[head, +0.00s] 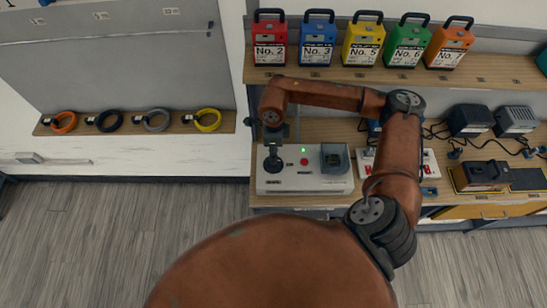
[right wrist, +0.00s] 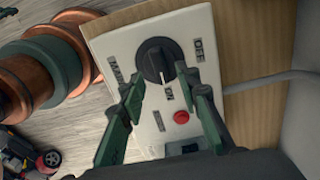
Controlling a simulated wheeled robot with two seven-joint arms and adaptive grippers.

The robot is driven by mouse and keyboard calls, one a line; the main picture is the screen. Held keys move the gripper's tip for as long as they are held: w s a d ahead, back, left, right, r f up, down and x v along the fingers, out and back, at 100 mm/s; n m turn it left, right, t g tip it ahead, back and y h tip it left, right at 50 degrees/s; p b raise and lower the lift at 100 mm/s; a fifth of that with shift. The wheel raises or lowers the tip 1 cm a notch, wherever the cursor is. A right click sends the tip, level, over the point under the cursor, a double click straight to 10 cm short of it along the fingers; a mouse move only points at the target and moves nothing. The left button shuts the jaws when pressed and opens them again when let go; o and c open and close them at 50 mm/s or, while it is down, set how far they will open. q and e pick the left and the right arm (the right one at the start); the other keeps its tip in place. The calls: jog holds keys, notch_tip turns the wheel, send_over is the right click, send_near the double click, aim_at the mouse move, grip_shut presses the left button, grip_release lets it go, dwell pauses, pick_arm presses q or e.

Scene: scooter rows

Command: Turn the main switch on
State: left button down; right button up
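The main switch is a round black rotary knob (right wrist: 156,62) on a light grey control box (head: 310,182). In the right wrist view, OFF and ON labels stand around the knob. The white mark on its handle points towards ON. A small green light (head: 303,150) glows on the box near a red button (head: 304,162). My right gripper (right wrist: 159,84) is open, its two green fingers apart at the near side of the knob. In the head view, my right gripper (head: 273,150) is above the box's left end and largely hides the knob. My left gripper is not in view.
The box stands on a wooden bench, with a dark socket (head: 335,159) at its right end. Numbered battery packs (head: 318,40) line the shelf above. Chargers (head: 470,120) and cables lie to the right. Coloured cable rings (head: 157,120) lie on a left ledge.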

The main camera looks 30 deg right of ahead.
notch_tip(320, 180, up, 8)
jog(key=shift+f, duration=0.15)
dwell(0.6)
